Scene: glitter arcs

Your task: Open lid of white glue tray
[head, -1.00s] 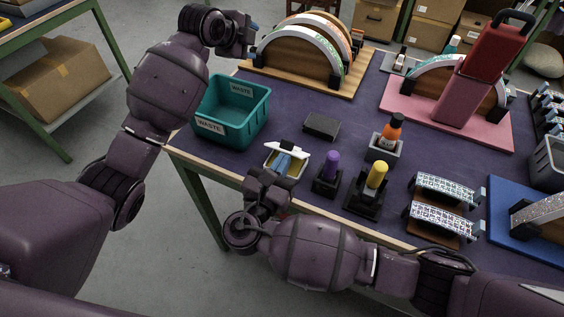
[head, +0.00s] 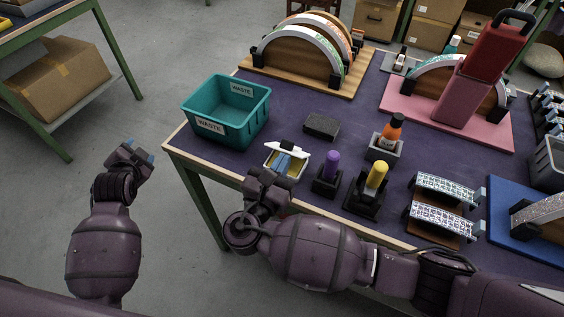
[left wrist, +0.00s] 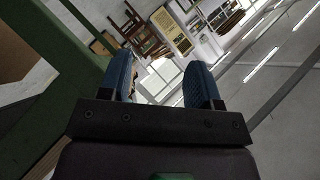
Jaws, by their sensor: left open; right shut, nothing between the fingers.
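The white glue tray (head: 270,162) sits near the table's front left edge in the head view. Its white lid (head: 291,148) appears raised at a tilt along the far side, and some yellowish interior shows. My right gripper (head: 286,163) is shut and empty; its blue fingers are over the tray, hiding part of it. I cannot tell whether they touch the lid. My left gripper (head: 142,152) is open and empty, off the table over the floor at left. Its parted blue fingers also show in the left wrist view (left wrist: 160,80).
A teal waste bin (head: 247,126) stands behind and left of the tray. A dark block (head: 322,126) lies behind it. A purple-topped bottle (head: 331,165), a yellow-topped bottle (head: 377,175) and an orange bottle (head: 391,132) stand in holders to the right.

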